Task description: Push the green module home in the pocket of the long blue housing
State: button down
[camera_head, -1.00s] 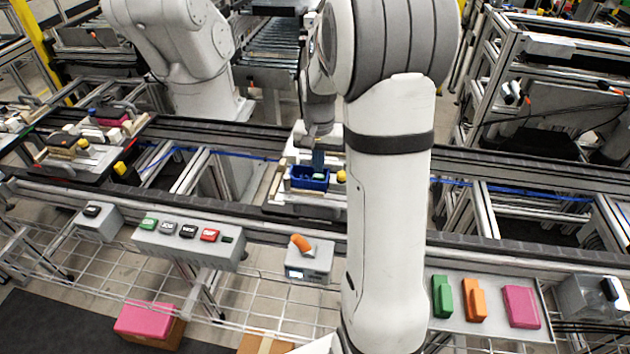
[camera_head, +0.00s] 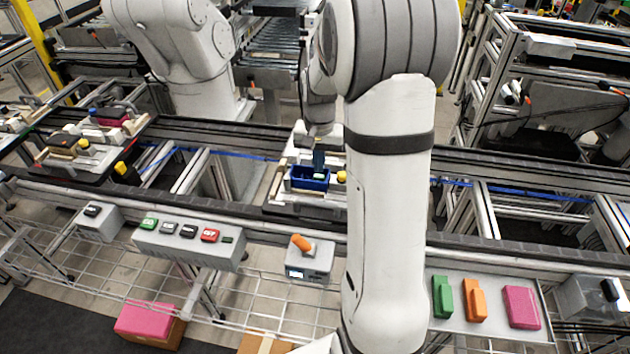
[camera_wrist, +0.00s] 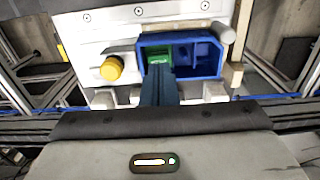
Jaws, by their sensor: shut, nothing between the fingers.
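The long blue housing (camera_head: 310,184) sits in a pale fixture on the conveyor, beside a yellow knob. In the wrist view the housing (camera_wrist: 207,71) shows a pocket at its left end, with the green module (camera_wrist: 159,55) in it. Bare blue compartments show to the right. My gripper (camera_wrist: 160,72) is shut and empty, its dark fingers pointing at the module's near part. The fingers hide part of the module, and I cannot tell whether they touch it or how deep it sits. In the head view my gripper (camera_head: 318,165) is over the housing.
The yellow knob (camera_wrist: 111,68) stands left of the housing, and a tan block (camera_wrist: 236,75) stands at its right. A tray (camera_head: 451,325) with green, orange and pink parts is at the right. A button box (camera_head: 188,243) is in front of the conveyor.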

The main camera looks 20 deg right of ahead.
aim_at(319, 176)
jog(key=shift+f, duration=0.25)
dwell(0.4)
jog(key=shift+f+b, duration=0.6)
jog(key=shift+r, duration=0.1)
notch_tip(319, 176, up, 7)
jog(key=p, duration=0.5)
dwell(0.3)
dwell(0.4)
